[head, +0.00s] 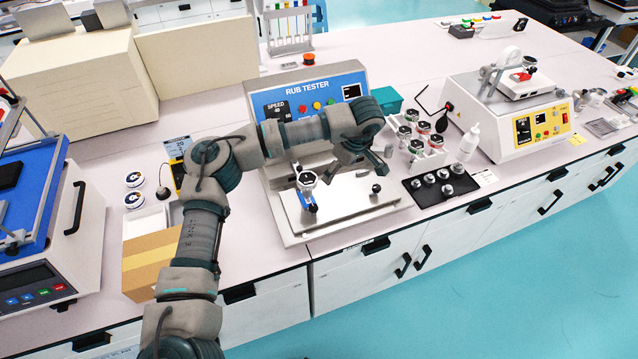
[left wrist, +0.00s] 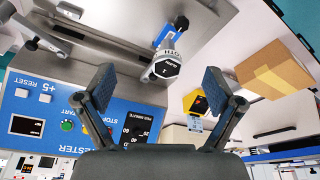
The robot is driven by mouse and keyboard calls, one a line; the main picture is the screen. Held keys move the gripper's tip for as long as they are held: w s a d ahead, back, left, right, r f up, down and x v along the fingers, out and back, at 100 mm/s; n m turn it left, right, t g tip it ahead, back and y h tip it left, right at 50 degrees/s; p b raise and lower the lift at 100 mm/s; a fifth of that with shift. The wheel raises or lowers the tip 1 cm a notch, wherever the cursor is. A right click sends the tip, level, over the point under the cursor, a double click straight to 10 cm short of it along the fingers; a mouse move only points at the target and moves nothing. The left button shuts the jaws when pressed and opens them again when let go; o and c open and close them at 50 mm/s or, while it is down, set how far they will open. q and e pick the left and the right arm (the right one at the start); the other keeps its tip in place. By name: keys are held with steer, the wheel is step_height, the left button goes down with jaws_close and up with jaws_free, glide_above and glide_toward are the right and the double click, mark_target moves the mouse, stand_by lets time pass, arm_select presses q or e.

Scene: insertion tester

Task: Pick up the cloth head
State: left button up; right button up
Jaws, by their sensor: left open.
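The cloth head (head: 306,180), a small silver piece with a dark round top and a blue part below it, is on the rub tester (head: 318,92), above the left side of its metal plate. In the left wrist view the cloth head (left wrist: 166,66), with partly readable lettering, appears in the gap between my fingers, beyond the fingertips. My left gripper (head: 360,164) is open and empty above the plate, to the right of the cloth head in the head view. Its fingers also show spread in the left wrist view (left wrist: 160,82). My right gripper is not in view.
A black tray (head: 413,187) with metal weights and a white rack (head: 428,157) of several round heads stand right of the tester. A cardboard box (head: 152,258) and two round jars (head: 134,180) stand left. A white bottle (head: 469,142) stands farther right.

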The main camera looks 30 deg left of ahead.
mark_target(310, 180)
arm_select(q)
steer(key=a+r+y, duration=0.1)
steer(key=a+r, duration=0.2)
steer(key=a, duration=0.1)
steer(key=shift+n, duration=0.3)
steer(key=x, duration=1.2)
steer(key=shift+s+a+r, duration=0.1)
steer(key=shift+s+a, duration=0.1)
steer(key=shift+a, duration=0.05)
steer(key=x, duration=0.4)
steer(key=shift+f, duration=0.35)
steer(key=shift+w+a+f, duration=0.1)
steer(key=shift+a+f, duration=0.2)
steer(key=shift+f, duration=0.05)
steer(key=shift+a, duration=0.1)
steer(key=c, duration=1.3)
